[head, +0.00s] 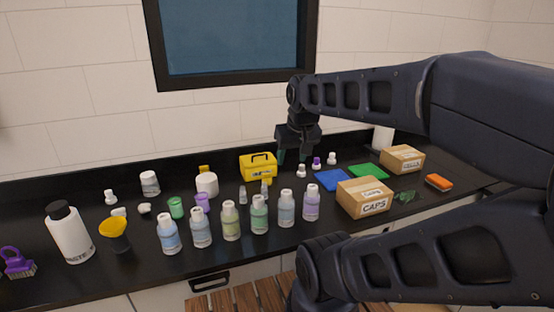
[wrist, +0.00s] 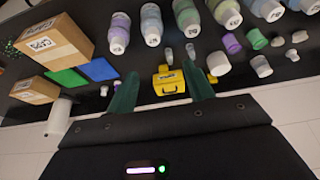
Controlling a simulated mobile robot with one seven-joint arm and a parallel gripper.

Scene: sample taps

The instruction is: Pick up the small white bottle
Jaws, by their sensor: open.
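Several small white bottles stand on the black counter, and I cannot tell which one the task means. One small white bottle (head: 301,172) is just below and right of my gripper (head: 293,157) in the head view. Another small white bottle (head: 332,159) stands further right, with a purple-topped one (head: 316,163) between them. A third small white bottle (head: 110,197) is at the far left. My gripper is open and empty above the back of the counter, fingers pointing down. In the wrist view a small white bottle (wrist: 104,90) is just left of the left finger.
A yellow toolbox (head: 258,167) stands close left of my gripper; it shows between the fingers in the wrist view (wrist: 169,83). A row of labelled bottles (head: 230,221) lines the front. Blue (head: 331,180) and green (head: 368,172) mats and a caps box (head: 364,197) are right.

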